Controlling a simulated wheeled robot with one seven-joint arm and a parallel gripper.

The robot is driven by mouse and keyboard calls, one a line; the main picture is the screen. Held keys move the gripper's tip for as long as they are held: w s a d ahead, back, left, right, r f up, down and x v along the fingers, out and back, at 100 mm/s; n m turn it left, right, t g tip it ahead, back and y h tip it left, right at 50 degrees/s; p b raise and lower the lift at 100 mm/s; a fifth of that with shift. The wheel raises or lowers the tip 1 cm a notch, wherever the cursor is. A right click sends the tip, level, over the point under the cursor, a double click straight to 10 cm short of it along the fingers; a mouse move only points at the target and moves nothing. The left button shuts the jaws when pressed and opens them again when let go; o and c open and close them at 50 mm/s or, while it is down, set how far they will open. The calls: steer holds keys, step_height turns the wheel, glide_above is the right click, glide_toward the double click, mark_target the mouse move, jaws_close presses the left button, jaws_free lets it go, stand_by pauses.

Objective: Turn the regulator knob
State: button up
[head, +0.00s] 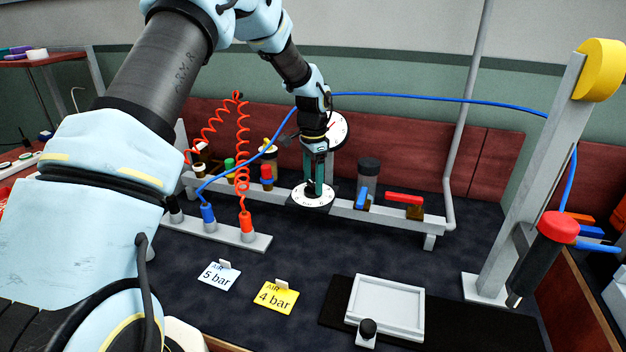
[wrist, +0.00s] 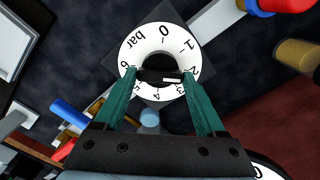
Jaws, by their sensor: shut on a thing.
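The regulator knob (wrist: 158,77) is a black bar-shaped grip at the middle of a white round dial (wrist: 143,45) marked 0 to 6 bar. A white mark on the knob lies toward the 2 and 3 side. In the head view the dial (head: 312,202) lies face up at the rail's middle. My gripper (head: 317,186) points down onto it. In the wrist view its teal fingers (wrist: 160,76) stand at both ends of the knob, shut on it. The fingers hide part of the dial, and the knob is mostly hidden in the head view.
A white card (head: 218,275) reads "AIR 5 bar"; a yellow card (head: 276,296) reads "AIR 4 bar". A gauge (head: 335,128) stands behind my gripper. Blue (head: 361,199) and red (head: 404,198) levers sit to the right. A blue hose (head: 430,97) and coiled red hoses (head: 241,150) cross nearby.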

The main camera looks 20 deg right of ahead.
mark_target(313, 183)
steer(key=o, duration=1.3)
step_height(313, 183, up, 11)
steer(key=shift+f+b, duration=0.1)
steer(key=shift+b, duration=1.15)
steer(key=s+a+n, duration=0.2)
steer(key=a+n, duration=0.2)
steer(key=a, duration=0.7)
steer(key=s+a+n, duration=0.2)
steer(key=a+n, duration=0.2)
steer(key=a, duration=0.6)
steer(key=s+a+f+n, duration=0.1)
steer(key=s+a+n, duration=0.1)
steer(key=s+a, duration=0.2)
steer(key=s+a+f+n+t, duration=0.1)
steer(key=s+a+n, duration=0.2)
steer(key=s+a, duration=0.1)
steer(key=s+a+n, duration=0.3)
steer(key=s+a, duration=0.1)
steer(key=a, duration=0.2)
steer(key=shift+a+f+t, duration=0.3)
steer(key=shift+f, duration=0.1)
